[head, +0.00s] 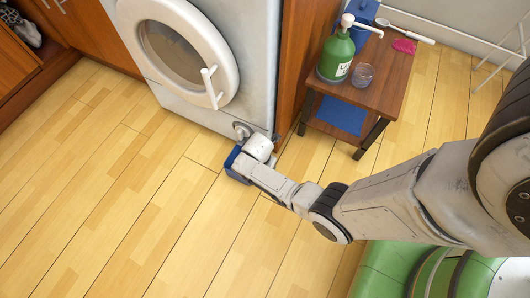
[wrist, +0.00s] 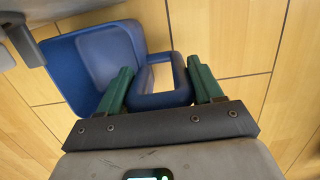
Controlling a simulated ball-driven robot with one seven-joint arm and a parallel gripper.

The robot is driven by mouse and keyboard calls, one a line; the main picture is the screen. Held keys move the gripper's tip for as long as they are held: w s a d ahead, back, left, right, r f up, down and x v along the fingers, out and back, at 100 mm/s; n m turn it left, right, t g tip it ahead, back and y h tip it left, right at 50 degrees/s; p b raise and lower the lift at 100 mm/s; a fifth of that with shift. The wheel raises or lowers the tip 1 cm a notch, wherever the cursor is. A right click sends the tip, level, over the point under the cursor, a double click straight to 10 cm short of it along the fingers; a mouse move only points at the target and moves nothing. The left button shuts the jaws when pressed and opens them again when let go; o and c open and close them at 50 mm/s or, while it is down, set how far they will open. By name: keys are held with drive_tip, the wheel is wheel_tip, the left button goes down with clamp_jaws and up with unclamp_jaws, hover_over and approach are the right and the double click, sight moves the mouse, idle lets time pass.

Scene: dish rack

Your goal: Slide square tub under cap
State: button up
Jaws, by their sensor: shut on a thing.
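The blue square tub (head: 236,166) is on the wooden floor at the lower right front corner of the washing machine, mostly hidden behind my gripper in the head view. The wrist view shows the open, empty tub (wrist: 62,68) with its loop handle (wrist: 160,101) between the green fingers of my gripper (wrist: 160,66). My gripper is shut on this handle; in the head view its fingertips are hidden. The round grey cap (head: 241,130) is low on the machine's front, just above and behind the tub. I cannot tell whether the tub is directly beneath it.
The washing machine (head: 163,98) has its round door shut. A low wooden side table (head: 385,85) to the right holds a green pump bottle (head: 337,57), a glass (head: 362,75) and a pink cloth (head: 404,46). The floor (head: 130,215) left of the tub is clear.

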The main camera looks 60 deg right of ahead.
drive_tip(key=o, duration=1.5)
drive_tip(key=shift+o, duration=0.2)
wheel_tip(320, 180, up, 11)
drive_tip(key=a+p, duration=0.1)
drive_tip(key=p, duration=0.6)
drive_tip(key=shift+a+f, duration=0.15)
drive_tip(key=shift+a, duration=0.15)
drive_tip(key=s+a+r+m+y, duration=0.1)
drive_tip(key=s+a+r+m, duration=0.25)
drive_tip(key=r+m, duration=0.3)
drive_tip(key=s+a+r+m+t, duration=0.1)
drive_tip(key=s+a+r+m, duration=0.1)
drive_tip(key=s+r+m, duration=0.5)
drive_tip(key=s+a+r+m+y, duration=0.1)
drive_tip(key=s+a+r+m, duration=0.1)
drive_tip(key=r+m, duration=0.45)
wheel_tip(320, 180, up, 32)
drive_tip(key=n+p, duration=0.1)
drive_tip(key=p, duration=2.9)
